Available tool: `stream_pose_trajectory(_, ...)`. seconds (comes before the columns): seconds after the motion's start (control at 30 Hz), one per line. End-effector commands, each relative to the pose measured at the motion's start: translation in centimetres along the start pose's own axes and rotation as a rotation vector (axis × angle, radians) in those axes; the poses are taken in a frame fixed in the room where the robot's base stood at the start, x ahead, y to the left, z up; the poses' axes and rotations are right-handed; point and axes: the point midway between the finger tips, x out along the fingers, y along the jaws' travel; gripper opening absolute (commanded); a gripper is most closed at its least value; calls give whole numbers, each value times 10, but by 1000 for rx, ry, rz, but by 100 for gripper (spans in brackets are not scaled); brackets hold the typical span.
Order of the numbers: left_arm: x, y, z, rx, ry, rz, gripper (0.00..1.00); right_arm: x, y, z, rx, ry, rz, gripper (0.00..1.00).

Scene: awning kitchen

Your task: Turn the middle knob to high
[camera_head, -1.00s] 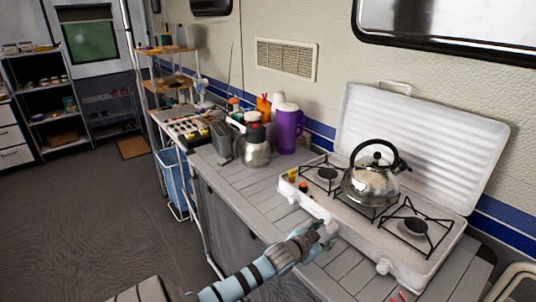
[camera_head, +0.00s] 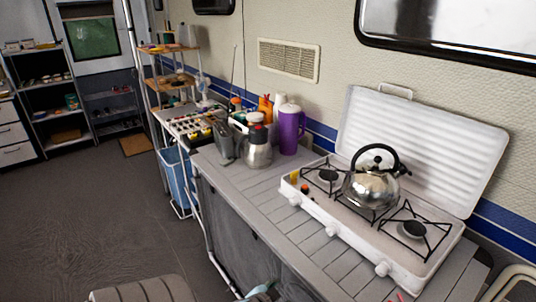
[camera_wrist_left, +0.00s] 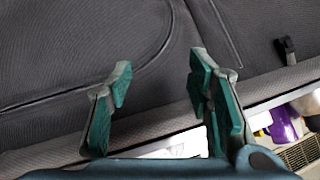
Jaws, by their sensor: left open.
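The white stove (camera_head: 348,237) sits on the counter with its lid raised. The knob settings are too small to read. My left gripper shows in the wrist view (camera_wrist_left: 160,76), its two green-padded fingers apart with nothing between them. Grey cabinet cloth lies beyond the fingertips. In the head view only a light blue bit of the left arm shows at the bottom edge, below the counter front. My right gripper is in neither view.
A steel kettle (camera_head: 371,188) stands on the stove. A steel flask (camera_head: 256,150) and a purple jug (camera_head: 291,130) stand on the counter to its left; the jug also shows in the wrist view (camera_wrist_left: 283,125). The counter's front strip is bare.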

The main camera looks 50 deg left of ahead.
Motion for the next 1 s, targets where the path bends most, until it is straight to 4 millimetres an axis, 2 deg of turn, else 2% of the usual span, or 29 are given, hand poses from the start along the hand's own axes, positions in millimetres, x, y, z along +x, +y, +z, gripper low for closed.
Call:
stream_pose_trajectory(0.1,11,7,31,-3,-54,9,46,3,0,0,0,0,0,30)
stream_pose_trajectory(0.2,16,13,52,-3,-90,15,46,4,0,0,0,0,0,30)
stream_pose_trajectory(0.33,20,17,68,-1,-117,22,46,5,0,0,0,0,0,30)
stream_pose_trajectory(0.47,21,19,73,-1,-126,24,46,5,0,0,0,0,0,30)
stream_pose_trajectory(1.0,21,18,73,2,-126,24,46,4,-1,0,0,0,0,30)
